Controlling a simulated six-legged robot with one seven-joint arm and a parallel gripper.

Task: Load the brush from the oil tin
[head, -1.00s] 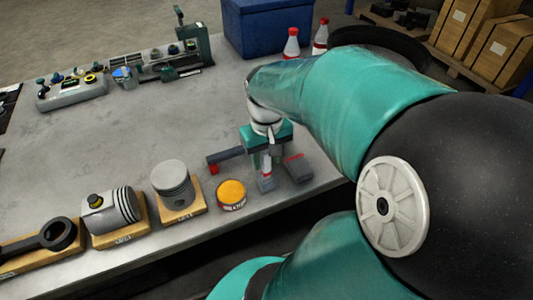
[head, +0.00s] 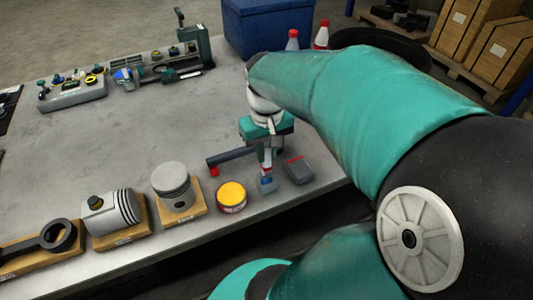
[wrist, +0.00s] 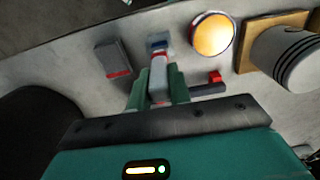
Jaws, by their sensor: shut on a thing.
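The oil tin (head: 231,196) is a short round tin with a yellow-orange top and a red and white side, near the front edge of the bench. It also shows in the wrist view (wrist: 212,36). My gripper (head: 265,152) points down just right of the tin. In the wrist view my gripper (wrist: 158,88) is shut on the brush (wrist: 158,60), which has a white and red handle and a blue-grey end. In the head view the brush (head: 267,180) hangs beside the tin, apart from it. Whether its tip touches the bench I cannot tell.
A grey block with a red edge (head: 299,170) lies right of the brush. A dark bar with a red end (head: 231,156) lies behind the tin. A piston on a wooden block (head: 175,185) stands left of the tin. The bench middle (head: 120,130) is clear.

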